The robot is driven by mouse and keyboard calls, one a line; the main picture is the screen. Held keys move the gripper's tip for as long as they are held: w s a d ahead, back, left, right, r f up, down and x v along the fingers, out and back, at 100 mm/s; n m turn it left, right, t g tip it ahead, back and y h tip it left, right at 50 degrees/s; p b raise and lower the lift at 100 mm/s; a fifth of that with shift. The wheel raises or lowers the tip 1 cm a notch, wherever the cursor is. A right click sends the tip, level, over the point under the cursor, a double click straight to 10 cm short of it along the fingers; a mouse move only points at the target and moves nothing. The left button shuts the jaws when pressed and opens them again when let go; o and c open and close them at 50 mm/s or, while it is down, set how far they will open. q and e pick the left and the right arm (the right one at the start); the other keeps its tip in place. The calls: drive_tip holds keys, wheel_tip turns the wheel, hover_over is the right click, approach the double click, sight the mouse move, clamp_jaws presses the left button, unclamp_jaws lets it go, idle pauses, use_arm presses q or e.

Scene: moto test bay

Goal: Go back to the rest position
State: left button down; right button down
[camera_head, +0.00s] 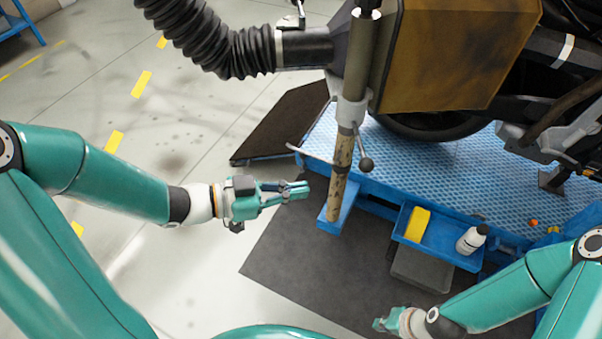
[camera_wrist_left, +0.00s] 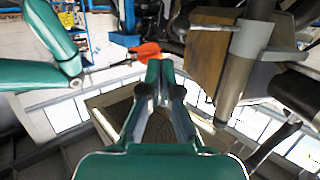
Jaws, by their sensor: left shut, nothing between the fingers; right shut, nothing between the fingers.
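My left gripper (camera_head: 301,190) is shut and empty. It points right, just left of the worn upright post (camera_head: 342,165) in the head view, and no contact shows. In the left wrist view its two fingers (camera_wrist_left: 160,68) come together at the tips with nothing between them. My right gripper (camera_head: 379,324) is low in the head view, over the dark mat, with its fingers pointing left. It is small there and looks shut with nothing held.
A blue ridged platform (camera_head: 400,165) carries a vehicle with a dark tyre. A blue tray (camera_head: 440,251) on its near side holds a yellow item (camera_head: 417,224) and a white bottle (camera_head: 471,240). A black hose (camera_head: 215,38) hangs above. Floor at left is clear.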

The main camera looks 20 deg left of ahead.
use_arm(q)
drive_tip(key=d+f+n+g+y+p, duration=0.3)
drive_tip(key=d+f+n+p, duration=0.35)
drive_tip(key=f, duration=0.45)
drive_tip(key=s+a+f+n+g+y, duration=0.2)
drive_tip(key=s+f+n+y, duration=0.1)
drive_tip(key=s+f, duration=0.2)
drive_tip(key=s+a+f+n+g+y+p, duration=0.1)
drive_tip(key=s+a+f+n+g+y, duration=0.1)
drive_tip(key=s+f, duration=0.3)
wheel_tip(320, 180, down, 3)
drive_tip(key=shift+s+a+n+g+y, duration=0.3)
drive_tip(key=shift+a+n+g+y, duration=0.15)
drive_tip(key=shift+n+g, duration=0.3)
idle(0.5)
